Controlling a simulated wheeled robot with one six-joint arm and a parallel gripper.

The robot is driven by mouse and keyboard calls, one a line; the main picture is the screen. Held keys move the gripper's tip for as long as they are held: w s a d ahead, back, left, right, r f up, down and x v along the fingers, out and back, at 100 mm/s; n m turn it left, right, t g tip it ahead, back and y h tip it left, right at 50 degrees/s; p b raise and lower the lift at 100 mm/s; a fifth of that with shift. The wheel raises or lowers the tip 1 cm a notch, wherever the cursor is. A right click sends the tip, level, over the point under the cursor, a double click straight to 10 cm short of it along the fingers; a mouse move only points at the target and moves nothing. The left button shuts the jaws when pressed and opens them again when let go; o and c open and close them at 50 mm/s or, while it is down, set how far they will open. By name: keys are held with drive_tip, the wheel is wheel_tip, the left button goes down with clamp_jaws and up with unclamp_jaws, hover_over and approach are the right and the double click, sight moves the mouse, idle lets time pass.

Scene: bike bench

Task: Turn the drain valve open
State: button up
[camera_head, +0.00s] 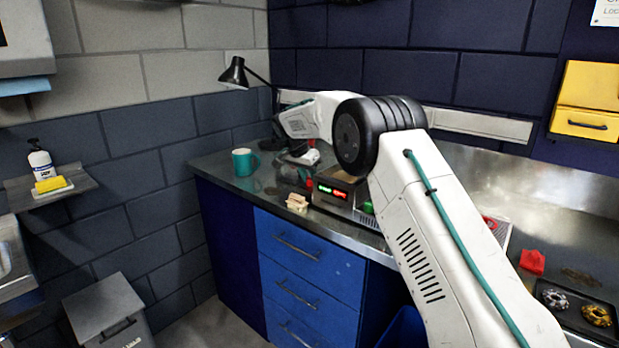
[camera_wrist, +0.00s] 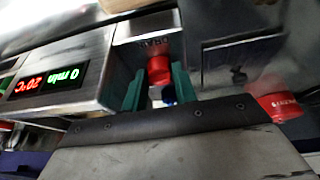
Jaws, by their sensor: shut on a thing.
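The bench-top machine (camera_wrist: 75,75) with a lit red and green display stands on the bench; it also shows in the head view (camera_head: 345,211), partly behind my arm. In the wrist view a red valve handle (camera_wrist: 159,66) sticks out below a small label on its metal face. My gripper (camera_wrist: 159,83) has its two teal fingers on either side of this red handle, shut on it. A small blue part shows just below the handle, between the fingers. In the head view my gripper is mostly hidden at the machine's left end.
A second red part with lettering (camera_wrist: 278,104) is close to the right of my gripper. A teal mug (camera_head: 245,162) and a black lamp (camera_head: 235,74) stand at the bench's left end. A small tan object (camera_head: 297,202) lies near the front edge. Blue drawers (camera_head: 312,262) are below.

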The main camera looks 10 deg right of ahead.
drive_tip(key=shift+a, duration=0.1)
idle(0.3)
drive_tip(key=o, duration=0.9)
drive_tip(key=shift+a, duration=0.15)
drive_tip(key=shift+o, duration=0.2)
drive_tip(key=shift+d, duration=0.2)
drive_tip(key=v, duration=0.6)
drive_tip(key=shift+a+r, duration=0.25)
drive_tip(key=shift+r, duration=0.1)
drive_tip(key=shift+s+a+r, duration=0.1)
drive_tip(key=shift+a+r, duration=0.05)
drive_tip(key=shift+r, duration=0.35)
drive_tip(key=shift+r, duration=0.1)
